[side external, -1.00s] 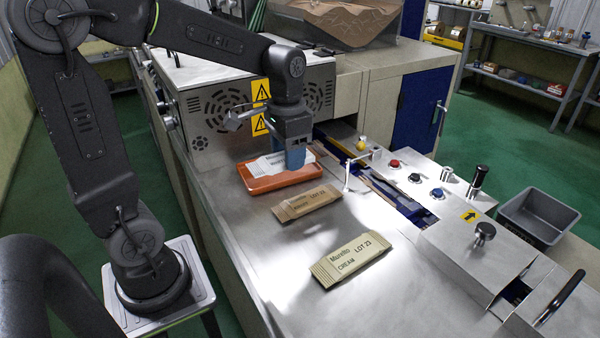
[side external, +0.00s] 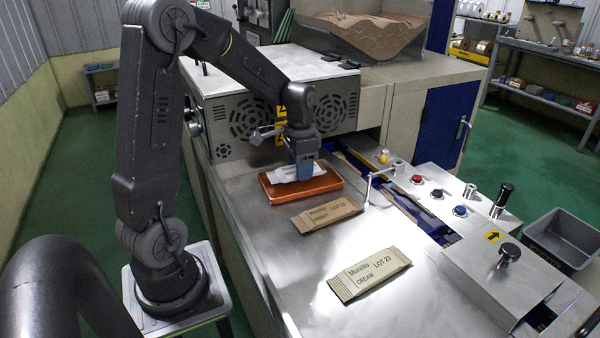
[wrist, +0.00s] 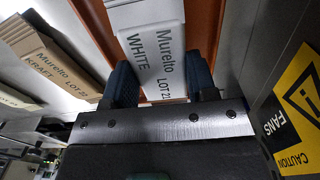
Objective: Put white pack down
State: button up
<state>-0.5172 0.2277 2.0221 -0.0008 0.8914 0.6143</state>
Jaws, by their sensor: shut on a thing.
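The white pack, marked "Murelto WHITE LOT 21", is between my gripper's blue fingers in the wrist view (wrist: 158,55). In the side view the white pack (side external: 282,175) is over or in the orange tray (side external: 329,186), partly hidden by my gripper (side external: 304,172). My gripper is shut on the pack and points down. I cannot tell whether the pack touches the tray floor. The orange tray also shows behind the pack in the wrist view (wrist: 204,30).
A brown kraft pack (side external: 327,214) and a cream pack (side external: 370,274) lie on the steel table in front of the tray. A vented metal housing (side external: 245,117) stands close behind. A thin post (side external: 368,188) and control knobs are at right. Bare steel lies left of the packs.

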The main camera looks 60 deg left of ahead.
jog(key=shift+f, duration=1)
jog(key=o, duration=0.9)
jog(key=shift+f, duration=0.1)
notch_tip(320, 180, up, 12)
jog(key=s+d+r+t, duration=0.1)
jog(key=s+d+t, duration=0.1)
jog(key=s+d, duration=0.5)
jog(key=s+d+r+n+t, duration=0.1)
jog(key=s+d+t, duration=0.2)
jog(key=s+d, duration=0.4)
jog(key=d, duration=0.4)
jog(key=shift+d+t, duration=0.3)
jog(key=shift+d, duration=0.1)
